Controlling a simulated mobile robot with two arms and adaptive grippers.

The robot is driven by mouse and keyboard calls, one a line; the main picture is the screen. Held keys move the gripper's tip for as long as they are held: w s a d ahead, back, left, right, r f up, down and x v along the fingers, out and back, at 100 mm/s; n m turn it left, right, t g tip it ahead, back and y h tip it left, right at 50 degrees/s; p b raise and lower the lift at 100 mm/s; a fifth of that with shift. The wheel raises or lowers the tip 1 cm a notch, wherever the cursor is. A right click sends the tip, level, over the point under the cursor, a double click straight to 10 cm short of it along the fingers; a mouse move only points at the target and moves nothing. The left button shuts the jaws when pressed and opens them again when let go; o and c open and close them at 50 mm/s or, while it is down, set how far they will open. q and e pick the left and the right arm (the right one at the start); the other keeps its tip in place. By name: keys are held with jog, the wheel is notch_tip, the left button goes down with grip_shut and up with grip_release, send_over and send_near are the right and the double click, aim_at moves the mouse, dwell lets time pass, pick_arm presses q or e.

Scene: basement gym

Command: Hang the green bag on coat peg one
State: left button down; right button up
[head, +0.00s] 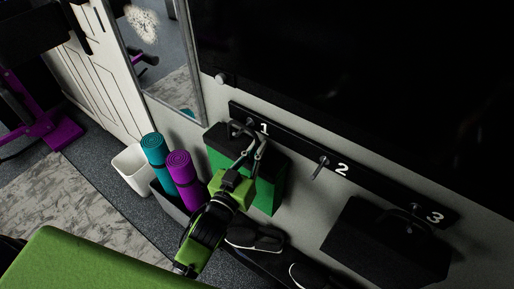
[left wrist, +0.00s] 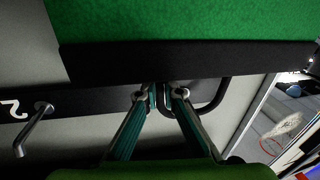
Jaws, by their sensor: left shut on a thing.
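The green bag (head: 268,187), with a dark top band, is upright against the wall below the number 1 in the head view. Its green side (left wrist: 190,20) and dark band fill the top of the left wrist view. My left gripper (head: 257,145) is shut on the bag's dark handle (left wrist: 222,98), just above the band. Coat peg one (head: 250,122) is at the left end of the black peg rail (head: 291,140), close to the handle. I cannot tell whether the handle is over the peg. My right gripper is not in view.
Peg two (head: 321,166) is bare. A black bag (head: 385,240) hangs at peg three. Teal (head: 153,150) and purple (head: 180,168) rolled mats stand left of the green bag, beside a white bin (head: 131,171). Dark shoes (head: 254,237) lie below.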

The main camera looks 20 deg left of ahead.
pick_arm(q)
jog(key=c, duration=2.1)
grip_release()
jog(key=shift+r, duration=0.1)
jog(key=shift+c, duration=0.2)
jog(key=s+a, duration=0.1)
jog(key=s, duration=1.1)
jog(key=shift+a, duration=0.4)
jog(key=s+f+g, duration=0.4)
jog(key=f, duration=1.3)
jog(key=s+f+g, duration=0.3)
jog(key=f+g, duration=0.1)
jog(key=f, duration=1.3)
jog(key=s+a+f+m+g+y, duration=0.1)
jog(key=s+a+f+g, duration=0.3)
jog(key=s+f, duration=0.6)
jog(key=s+a+f+g+y, duration=0.1)
jog(key=s+a+f+g, duration=0.2)
jog(key=s+f, duration=0.8)
jog(key=s+g, duration=0.1)
jog(key=s, duration=0.4)
jog(key=shift+a+f+m+g+y, duration=0.3)
jog(key=shift+a+m+g+y, duration=0.1)
